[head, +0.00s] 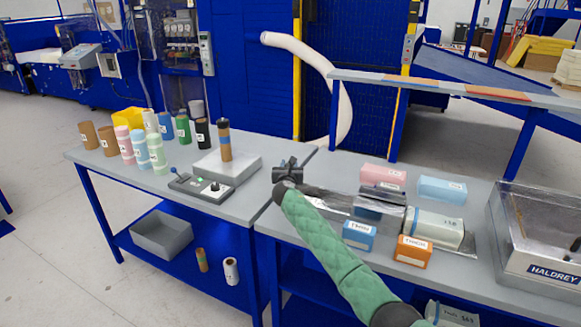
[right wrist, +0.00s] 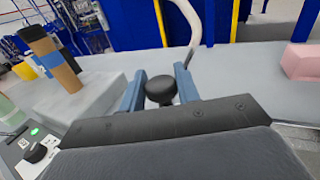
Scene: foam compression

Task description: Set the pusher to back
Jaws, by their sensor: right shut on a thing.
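My right gripper (head: 288,165) is over the seam between the two grey tables, with its green-sleeved arm coming from the lower right. In the right wrist view, its blue fingers (right wrist: 160,92) are shut on a round black knob (right wrist: 160,88), taken to be the pusher's handle. In the head view the knob is hidden by the gripper. A shiny metal channel (head: 332,200) runs from beside the gripper toward a dark block (head: 380,200); my arm partly covers it, so I cannot tell how the knob joins it. My left gripper is not in view.
Left of the gripper are a control box (head: 202,189) and a grey platform (head: 215,172) bearing a brown tube (head: 225,146). Several cylinders crowd the left table. Pink (head: 383,176), blue (head: 443,188) and orange (head: 412,251) boxes lie right. A clear-sided case (head: 540,262) stands far right.

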